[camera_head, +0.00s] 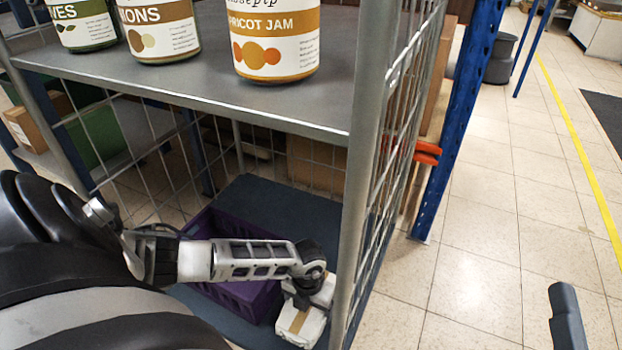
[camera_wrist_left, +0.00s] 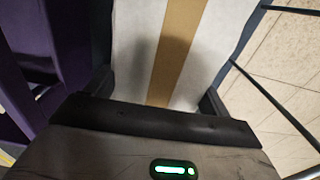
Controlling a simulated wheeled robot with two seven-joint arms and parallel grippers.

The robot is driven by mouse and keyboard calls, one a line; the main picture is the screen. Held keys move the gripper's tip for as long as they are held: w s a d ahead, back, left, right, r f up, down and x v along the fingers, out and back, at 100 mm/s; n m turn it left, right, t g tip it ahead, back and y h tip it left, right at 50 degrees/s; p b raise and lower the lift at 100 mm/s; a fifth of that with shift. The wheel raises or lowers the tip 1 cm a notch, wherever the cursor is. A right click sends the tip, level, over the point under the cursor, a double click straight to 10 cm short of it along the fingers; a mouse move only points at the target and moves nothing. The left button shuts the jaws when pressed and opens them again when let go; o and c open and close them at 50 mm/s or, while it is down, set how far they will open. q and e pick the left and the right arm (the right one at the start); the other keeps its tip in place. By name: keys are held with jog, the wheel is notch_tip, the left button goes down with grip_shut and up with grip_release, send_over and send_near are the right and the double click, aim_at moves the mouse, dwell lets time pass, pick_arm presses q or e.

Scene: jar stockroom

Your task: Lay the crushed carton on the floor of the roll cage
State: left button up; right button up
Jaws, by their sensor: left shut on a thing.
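The crushed carton (camera_head: 302,324) is white with a brown tape strip. My left gripper (camera_head: 301,292) is shut on it, low in the roll cage, just right of a purple crate (camera_head: 207,219). In the left wrist view the carton (camera_wrist_left: 173,45) lies between the two dark fingers. The roll cage floor (camera_head: 300,209) is a dark blue-grey panel. I cannot tell whether the carton touches it. A dark finger-like part, likely of my right gripper (camera_head: 567,315), shows at the lower right; its opening is hidden.
A grey shelf (camera_head: 215,88) with several labelled jars (camera_head: 275,40) spans the cage above my left arm. The cage's corner post (camera_head: 364,165) and mesh side stand close right of the carton. A blue rack upright (camera_head: 464,115) stands beyond.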

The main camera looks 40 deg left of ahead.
pick_arm(q)
notch_tip(320, 180, down, 3)
jog(key=shift+r+b, duration=0.1)
jog(key=shift+b, duration=0.95)
pick_arm(e)
jog(key=r+n+y, duration=0.1)
jog(key=n, duration=0.1)
jog(key=r+n+t+y, duration=0.1)
jog(key=r+n+y, duration=0.1)
jog(key=s+r+n+y, duration=0.1)
jog(key=r+n, duration=0.1)
jog(key=shift+a, duration=0.1)
pick_arm(q)
jog(key=o, duration=0.9)
pick_arm(e)
jog(key=shift+s+r+y, duration=0.1)
jog(key=shift+y, duration=0.3)
